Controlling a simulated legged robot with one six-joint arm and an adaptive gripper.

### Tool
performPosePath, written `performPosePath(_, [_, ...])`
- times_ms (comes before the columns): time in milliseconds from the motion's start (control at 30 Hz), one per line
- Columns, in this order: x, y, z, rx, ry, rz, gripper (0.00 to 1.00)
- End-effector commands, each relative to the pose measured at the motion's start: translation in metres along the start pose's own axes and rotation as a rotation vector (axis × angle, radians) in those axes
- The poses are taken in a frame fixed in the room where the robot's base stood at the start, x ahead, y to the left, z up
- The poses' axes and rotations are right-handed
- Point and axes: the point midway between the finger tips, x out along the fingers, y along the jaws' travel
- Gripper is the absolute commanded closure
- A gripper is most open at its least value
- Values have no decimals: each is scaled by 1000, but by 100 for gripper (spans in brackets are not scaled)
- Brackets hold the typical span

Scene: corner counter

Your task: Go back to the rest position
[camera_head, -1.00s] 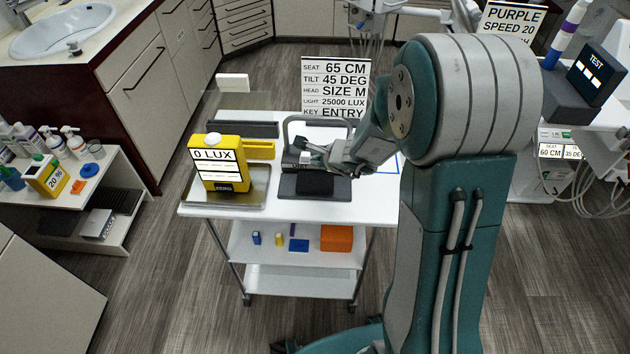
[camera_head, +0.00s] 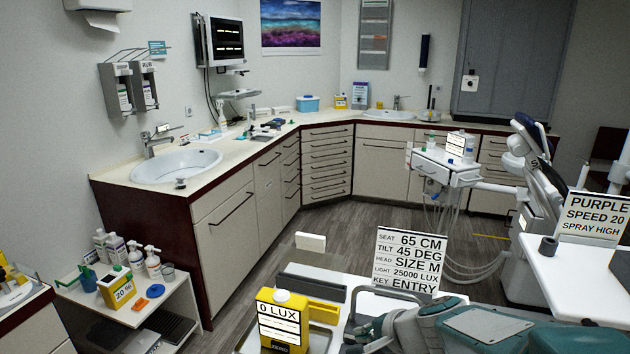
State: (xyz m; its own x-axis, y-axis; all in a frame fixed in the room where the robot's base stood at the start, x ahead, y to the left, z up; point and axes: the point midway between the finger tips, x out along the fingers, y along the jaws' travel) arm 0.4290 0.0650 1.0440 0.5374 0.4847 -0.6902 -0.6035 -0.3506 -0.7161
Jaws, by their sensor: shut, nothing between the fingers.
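My gripper (camera_head: 366,330) is at the bottom of the head view, low over the white cart (camera_head: 338,342). It is shut and empty. My arm's grey and teal links lie folded along the bottom edge, to the right of the gripper. The gripper is near a dark curved handle on the cart. The yellow light meter (camera_head: 283,322), reading 0 LUX, stands on the cart to the left of the gripper, apart from it. The cart's lower part is out of the picture.
A sign card (camera_head: 409,262) stands behind the gripper. A white side table (camera_head: 590,272) with the PURPLE sign (camera_head: 590,215) is at the right. A low shelf (camera_head: 185,290) with bottles is at the left. The corner counter (camera_head: 240,170) runs behind; open floor lies before it.

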Motion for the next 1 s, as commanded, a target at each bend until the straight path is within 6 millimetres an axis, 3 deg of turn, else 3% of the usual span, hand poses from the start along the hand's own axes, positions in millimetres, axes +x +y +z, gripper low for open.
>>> performPosePath(100, [-32, 5, 28, -230, -17, 56, 100])
performPosePath(300, [-82, 30, 58, -592, -5, 199, 100])
performPosePath(600, [-152, 76, 65, -1007, 106, 463, 100])
performPosePath(733, [-167, 85, 62, -1076, 139, 529, 100])
performPosePath(1000, [-169, 87, 60, -1088, 144, 544, 100])
